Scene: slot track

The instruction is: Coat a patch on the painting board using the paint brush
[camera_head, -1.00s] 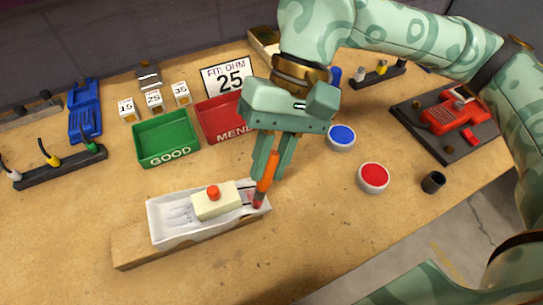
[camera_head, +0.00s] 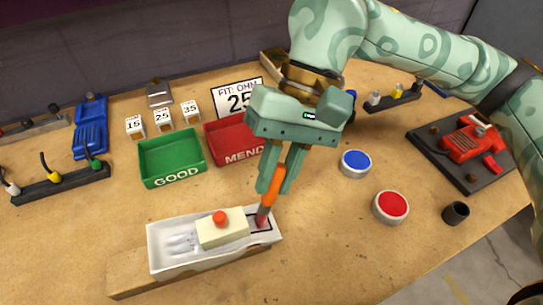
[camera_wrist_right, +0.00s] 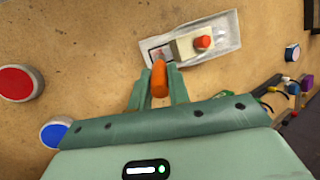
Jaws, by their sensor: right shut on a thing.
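The paint brush (camera_head: 271,190) has an orange handle and a dark red tip. My right gripper (camera_head: 274,180) is shut on its handle, and the tip points down at the right end of the white board (camera_head: 163,257). A black-outlined patch (camera_head: 261,227) lies there, with the brush tip over it. I cannot tell whether the tip touches. In the right wrist view the patch (camera_wrist_right: 159,54) looks partly pinkish and the handle (camera_wrist_right: 159,80) sits between my fingers. A cream block (camera_head: 222,232) with a red knob stands beside the patch. My left gripper is not in view.
A red paint pot (camera_head: 391,207) and a blue paint pot (camera_head: 354,163) stand to the right. A green GOOD tray (camera_head: 172,160) and a red MEND tray (camera_head: 232,140) lie behind. A dark cup (camera_head: 455,213) stands near the table's right edge.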

